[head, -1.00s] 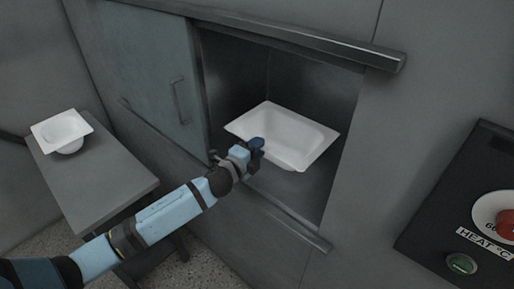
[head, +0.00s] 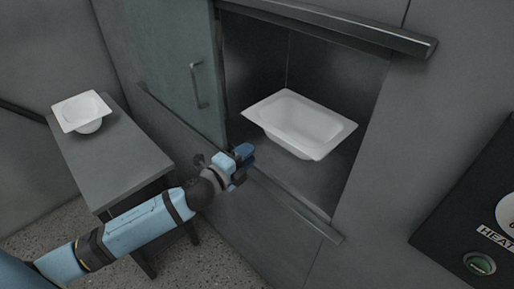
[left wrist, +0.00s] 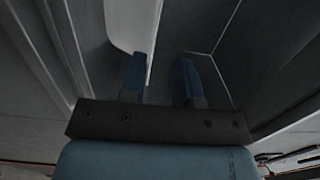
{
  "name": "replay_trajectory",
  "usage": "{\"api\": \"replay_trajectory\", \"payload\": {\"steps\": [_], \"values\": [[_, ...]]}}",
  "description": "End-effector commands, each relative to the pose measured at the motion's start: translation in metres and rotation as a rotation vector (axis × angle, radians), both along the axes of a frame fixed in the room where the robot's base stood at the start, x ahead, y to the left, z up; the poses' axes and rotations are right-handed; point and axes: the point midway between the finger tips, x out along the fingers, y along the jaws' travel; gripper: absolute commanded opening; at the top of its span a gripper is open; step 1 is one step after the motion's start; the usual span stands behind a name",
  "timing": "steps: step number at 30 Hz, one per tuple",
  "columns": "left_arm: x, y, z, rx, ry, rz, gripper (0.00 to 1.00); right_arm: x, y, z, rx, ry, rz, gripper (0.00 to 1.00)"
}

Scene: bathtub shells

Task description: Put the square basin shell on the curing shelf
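A white rectangular basin shell (head: 303,122) with a flat rim sits in the open recess (head: 345,185). Its white rim (left wrist: 135,25) also shows at the top of the left wrist view. A second white shell (head: 82,112), with a squarish rim and a rounded bowl, sits at the left. I cannot tell for sure which is the square basin shell. My left gripper (head: 243,160) is at the recess's front edge, apart from the rectangular shell in the head view. In the left wrist view its two blue fingers (left wrist: 160,80) are spread and hold nothing. My right gripper is out of view.
The second shell stands on a grey side table (head: 110,165). A sliding door (head: 165,65) with a handle is slid left of the recess. A rail (head: 340,30) runs above the opening and a ledge (head: 300,217) below. A dark heat panel (head: 470,220) is at the right.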

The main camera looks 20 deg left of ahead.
Motion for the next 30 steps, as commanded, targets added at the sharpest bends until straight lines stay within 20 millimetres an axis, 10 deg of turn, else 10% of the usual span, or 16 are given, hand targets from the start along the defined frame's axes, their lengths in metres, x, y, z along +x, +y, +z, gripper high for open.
{"api": "replay_trajectory", "payload": {"steps": [7,18,30], "values": [[-0.038,-0.011,-0.055,-0.263,0.196,0.043,0.3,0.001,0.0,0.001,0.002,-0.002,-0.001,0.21],[-0.195,-0.061,-0.21,-1.242,0.823,0.393,0.3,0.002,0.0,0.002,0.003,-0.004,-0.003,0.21],[-0.219,-0.069,-0.225,-1.38,0.893,0.461,0.3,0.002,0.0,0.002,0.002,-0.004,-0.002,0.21]]}}
